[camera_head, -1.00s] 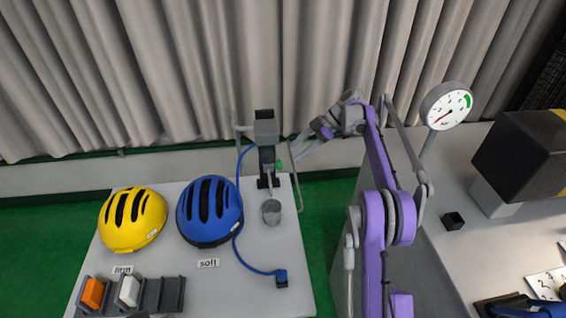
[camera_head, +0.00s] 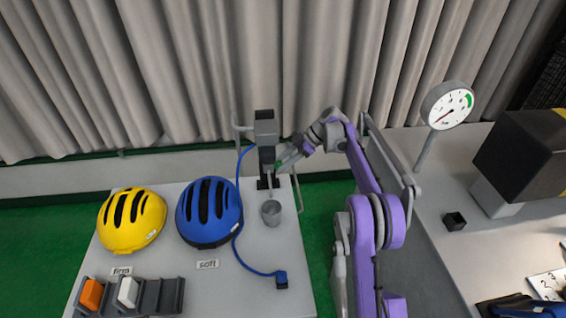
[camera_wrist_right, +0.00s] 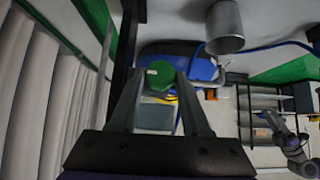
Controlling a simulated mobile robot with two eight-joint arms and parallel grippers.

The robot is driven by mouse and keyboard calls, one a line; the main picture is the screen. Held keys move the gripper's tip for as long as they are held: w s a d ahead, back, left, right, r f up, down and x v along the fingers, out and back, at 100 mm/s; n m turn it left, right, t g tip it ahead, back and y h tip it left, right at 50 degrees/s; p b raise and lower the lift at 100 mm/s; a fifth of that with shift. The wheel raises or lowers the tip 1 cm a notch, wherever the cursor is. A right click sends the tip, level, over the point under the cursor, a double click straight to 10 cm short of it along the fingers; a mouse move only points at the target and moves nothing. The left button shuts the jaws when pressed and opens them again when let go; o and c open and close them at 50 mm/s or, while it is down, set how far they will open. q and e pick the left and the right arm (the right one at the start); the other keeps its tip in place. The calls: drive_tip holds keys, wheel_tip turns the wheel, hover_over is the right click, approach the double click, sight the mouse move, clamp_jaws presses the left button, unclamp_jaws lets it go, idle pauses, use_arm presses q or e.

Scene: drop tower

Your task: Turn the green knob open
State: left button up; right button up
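The green knob (camera_head: 279,166) sits on the right side of the dark grey tower (camera_head: 265,130), partly covered by my right gripper in the head view. My right gripper (camera_head: 288,158) reaches it from the right. In the right wrist view the round face of the green knob (camera_wrist_right: 160,75) shows between the tips of my right gripper (camera_wrist_right: 161,78). The fingers are apart, one on each side, with slim gaps to the knob; I cannot tell how deep it lies between them. My left gripper is not in view.
A yellow helmet (camera_head: 131,220) and a blue helmet (camera_head: 209,211) lie on the left of the table. A dial gauge (camera_head: 447,106) stands on the right-hand counter. A curtain (camera_head: 200,80) hangs behind.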

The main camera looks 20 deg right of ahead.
clamp_jaws()
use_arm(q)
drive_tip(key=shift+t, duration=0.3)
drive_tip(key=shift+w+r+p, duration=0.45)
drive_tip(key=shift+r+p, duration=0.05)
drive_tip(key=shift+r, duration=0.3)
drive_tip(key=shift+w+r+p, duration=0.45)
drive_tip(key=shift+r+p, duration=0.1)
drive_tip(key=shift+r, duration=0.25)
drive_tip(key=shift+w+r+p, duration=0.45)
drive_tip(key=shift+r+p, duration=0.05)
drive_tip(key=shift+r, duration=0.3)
use_arm(e)
drive_tip(key=shift+w+m+g+y, duration=0.25)
drive_tip(key=shift+m+g+y, duration=0.25)
drive_tip(key=shift+m+g, duration=0.75)
drive_tip(key=shift+n+g, duration=0.35)
drive_tip(key=o, duration=0.6)
unclamp_jaws()
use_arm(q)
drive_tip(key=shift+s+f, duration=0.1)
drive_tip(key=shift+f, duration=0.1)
use_arm(e)
drive_tip(key=shift+f, duration=0.1)
